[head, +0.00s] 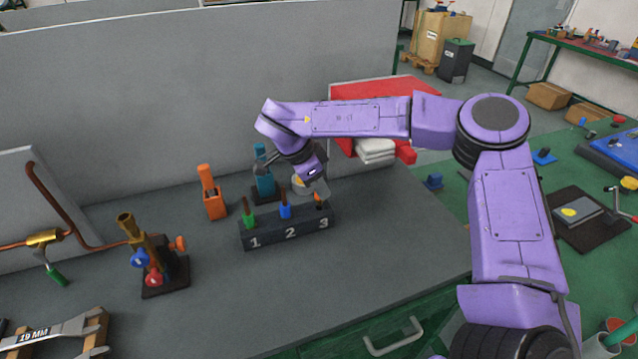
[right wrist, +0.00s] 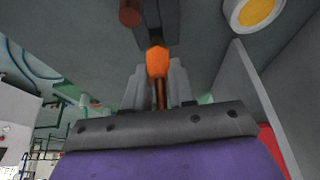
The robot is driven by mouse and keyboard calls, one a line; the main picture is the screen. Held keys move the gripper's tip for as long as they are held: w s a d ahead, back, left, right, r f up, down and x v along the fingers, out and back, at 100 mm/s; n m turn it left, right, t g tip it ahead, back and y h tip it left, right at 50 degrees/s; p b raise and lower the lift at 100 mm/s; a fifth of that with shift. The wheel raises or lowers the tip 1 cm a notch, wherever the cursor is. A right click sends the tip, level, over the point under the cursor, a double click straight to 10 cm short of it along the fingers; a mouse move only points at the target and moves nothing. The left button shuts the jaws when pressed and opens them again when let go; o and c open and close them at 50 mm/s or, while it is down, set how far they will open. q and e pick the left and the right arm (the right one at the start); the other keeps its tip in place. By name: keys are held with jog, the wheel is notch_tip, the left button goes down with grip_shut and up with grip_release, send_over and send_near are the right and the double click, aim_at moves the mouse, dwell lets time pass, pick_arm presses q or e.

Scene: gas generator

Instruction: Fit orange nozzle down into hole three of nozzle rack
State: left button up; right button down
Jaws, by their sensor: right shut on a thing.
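The dark nozzle rack (head: 271,239), numbered 1, 2 and 3 on its front, stands on the grey bench. A green nozzle (head: 248,217) stands at hole one and a blue nozzle (head: 285,210) at hole two. The orange nozzle (head: 319,197) is at the rack's right end, over or in hole three; how deep it sits I cannot tell. My right gripper (head: 318,190) is shut on it from above and behind. In the right wrist view the orange nozzle (right wrist: 158,62) shows between the fingers, its far end against a dark block. My left gripper is not in view.
An orange tool (head: 212,196) and a blue-teal one (head: 264,182) stand behind the rack. A brass valve stand (head: 160,270) is at the left. A red box (head: 350,92) with white cloths is behind my arm. The bench in front of the rack is clear.

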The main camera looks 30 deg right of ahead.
jog(key=shift+f, duration=1.5)
jog(key=c, duration=0.9)
grip_release()
jog(key=shift+o, duration=0.2)
jog(key=s+b+v, duration=0.1)
jog(key=v, duration=0.9)
jog(key=shift+w+r, duration=0.3)
jog(key=shift+w, duration=0.2)
jog(key=shift+a, duration=0.15)
